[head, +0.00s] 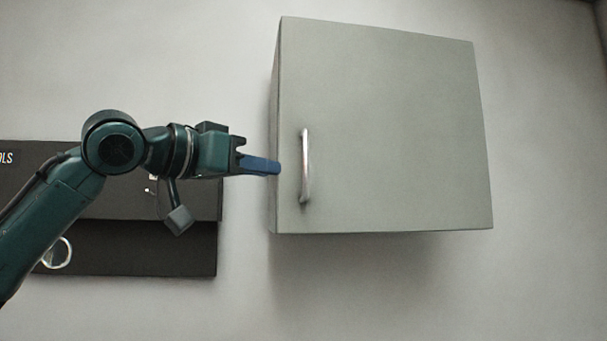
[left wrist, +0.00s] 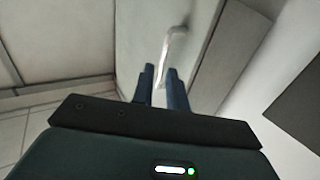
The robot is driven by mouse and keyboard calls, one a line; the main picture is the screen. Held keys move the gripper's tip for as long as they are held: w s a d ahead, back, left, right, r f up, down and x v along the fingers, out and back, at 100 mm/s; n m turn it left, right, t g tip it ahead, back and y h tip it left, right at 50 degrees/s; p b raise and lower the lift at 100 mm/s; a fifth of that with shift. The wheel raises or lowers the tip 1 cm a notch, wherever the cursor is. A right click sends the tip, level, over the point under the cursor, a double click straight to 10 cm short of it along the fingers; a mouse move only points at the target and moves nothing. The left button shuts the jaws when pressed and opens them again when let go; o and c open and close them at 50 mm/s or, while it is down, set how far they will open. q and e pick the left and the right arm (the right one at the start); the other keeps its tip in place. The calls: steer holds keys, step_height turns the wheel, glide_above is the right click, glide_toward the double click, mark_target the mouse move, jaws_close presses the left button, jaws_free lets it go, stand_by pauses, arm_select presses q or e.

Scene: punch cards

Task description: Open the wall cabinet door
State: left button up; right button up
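The wall cabinet (head: 400,130) is a grey-green box on the wall, and its door looks shut. A silver vertical bar handle (head: 305,165) sits near the door's left edge. My left gripper (head: 272,167) is just left of the handle, with its blue fingers pointing right at about the handle's mid height. In the left wrist view the handle (left wrist: 171,46) shows beyond the tips of the fingers (left wrist: 160,78). A gap shows between the fingers, with nothing seen held in it. My right gripper is in neither view.
A dark panel (head: 150,250) with lettering and a ring-shaped item is on the wall at the left, behind my left arm. The wall below and right of the cabinet is bare.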

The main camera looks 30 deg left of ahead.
mark_target(304, 164)
arm_select(q)
steer(key=shift+n, duration=0.3)
steer(key=p+x, duration=0.1)
steer(key=x, duration=0.2)
steer(key=r+p+x, duration=0.1)
steer(key=x, duration=0.3)
steer(key=r+p+x, duration=0.1)
steer(key=x, duration=0.2)
steer(key=shift+w+a+r, duration=0.15)
steer(key=shift+w+a, duration=0.15)
steer(key=shift+w, duration=0.1)
jaws_close()
